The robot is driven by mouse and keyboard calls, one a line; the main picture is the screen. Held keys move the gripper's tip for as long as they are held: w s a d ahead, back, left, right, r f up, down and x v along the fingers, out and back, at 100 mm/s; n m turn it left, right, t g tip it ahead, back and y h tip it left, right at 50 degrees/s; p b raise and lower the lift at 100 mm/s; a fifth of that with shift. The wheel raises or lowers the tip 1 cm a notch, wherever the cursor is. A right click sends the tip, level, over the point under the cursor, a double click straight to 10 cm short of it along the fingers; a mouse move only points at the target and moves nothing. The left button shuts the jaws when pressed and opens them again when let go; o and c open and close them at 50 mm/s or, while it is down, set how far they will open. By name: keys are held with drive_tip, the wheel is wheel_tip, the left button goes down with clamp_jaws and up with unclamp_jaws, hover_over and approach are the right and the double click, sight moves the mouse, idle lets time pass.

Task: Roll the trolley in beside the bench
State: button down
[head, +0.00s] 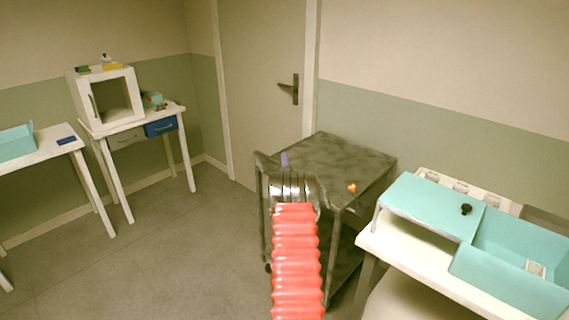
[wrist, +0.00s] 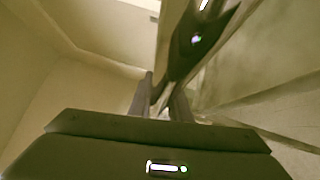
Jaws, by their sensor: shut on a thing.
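The trolley (head: 335,155) is a dark, mottled metal cart with a flat top and a lower shelf. It stands in front of the door, close to the left end of the white bench (head: 400,262) at right. My gripper (head: 292,186) is at the trolley's near left end, shut on its handle. In the wrist view the fingers (wrist: 163,103) close around a dark bar (wrist: 183,55). My gripper and red-sleeved arm hide part of the trolley's near side and wheels.
A small purple item (head: 284,158) and an orange item (head: 352,188) are on the trolley. A white table (head: 110,128) with a box cabinet (head: 105,97) stands at left. The floor (head: 170,250) between is clear.

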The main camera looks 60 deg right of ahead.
drive_tip(key=shift+s+d+f, duration=0.2)
drive_tip(key=shift+s+f, duration=0.05)
drive_tip(key=shift+s, duration=0.1)
drive_tip(key=c, duration=2)
unclamp_jaws()
drive_tip(key=shift+d, duration=0.1)
drive_tip(key=shift+o, duration=1.7)
drive_tip(key=shift+w+r, duration=0.1)
drive_tip(key=shift+w, duration=0.05)
drive_tip(key=shift+a, duration=0.2)
drive_tip(key=v, duration=1.3)
drive_tip(key=shift+s+a, duration=0.2)
drive_tip(key=shift+a, duration=0.1)
